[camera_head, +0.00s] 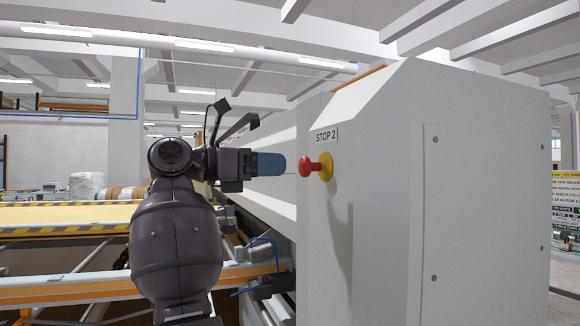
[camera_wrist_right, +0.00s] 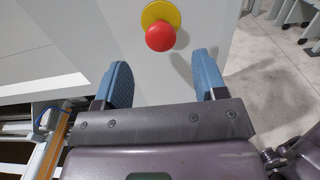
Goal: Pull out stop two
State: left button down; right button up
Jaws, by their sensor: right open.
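Stop two is a red knob (camera_head: 305,164) on a round yellow base (camera_head: 326,166), fixed to the side of a light grey machine housing. A "STOP 2" label (camera_head: 326,136) sits just above it. The knob also shows in the right wrist view (camera_wrist_right: 160,37), beyond the fingertips and between their lines. My right gripper (camera_head: 272,164) is open and empty, level with the knob and a short gap to its left in the head view. Its two blue fingers (camera_wrist_right: 164,72) show apart in the right wrist view. My left gripper is not in view.
The grey housing (camera_head: 383,130) fills the right of the head view. A rail with yellow and black striped edging (camera_head: 60,230) and an orange-edged beam (camera_head: 70,292) lie at left. Grey floor (camera_wrist_right: 270,85) shows at the right in the wrist view.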

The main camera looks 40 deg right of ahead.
jog(key=v, duration=0.3)
jog(key=shift+w+a, duration=0.1)
jog(key=shift+a, duration=0.3)
jog(key=shift+f, duration=0.1)
